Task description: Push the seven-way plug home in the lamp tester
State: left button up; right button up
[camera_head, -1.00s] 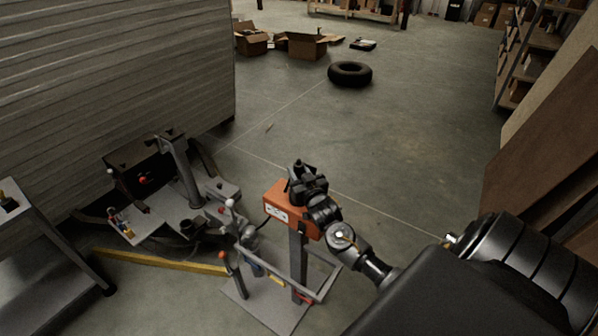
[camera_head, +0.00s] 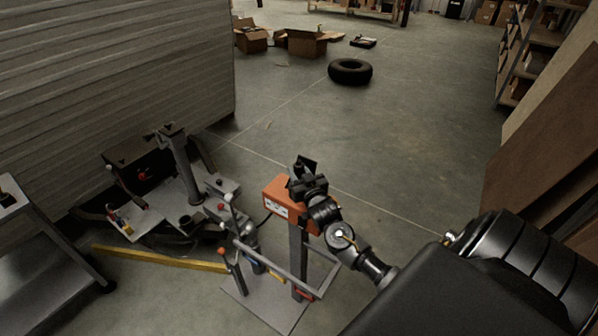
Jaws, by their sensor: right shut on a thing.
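The lamp tester is the orange box (camera_head: 275,192) on top of a grey post that rises from a flat base plate. Its face carries a pale panel. My right gripper (camera_head: 303,180) is at the box's upper right side, reaching in from the right. It is shut on a dark thing, likely the seven-way plug (camera_head: 306,163), whose upper end shows above the jaws. The gripper hides the box's right part, and I cannot tell how deep the plug sits or whether it touches the socket. My left gripper is not in view.
A grey tube frame (camera_head: 285,268) and an upright lever with an orange knob (camera_head: 223,252) stand around the post. A yellow bar (camera_head: 160,258) lies at left, below the trailer's hitch (camera_head: 180,170). A tire (camera_head: 350,71) lies on open floor beyond.

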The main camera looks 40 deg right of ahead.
jog(key=shift+f+b, duration=0.35)
jog(key=shift+f, duration=0.2)
jog(key=o, duration=1.1)
jog(key=shift+a+r, duration=0.1)
jog(key=shift+r, duration=0.05)
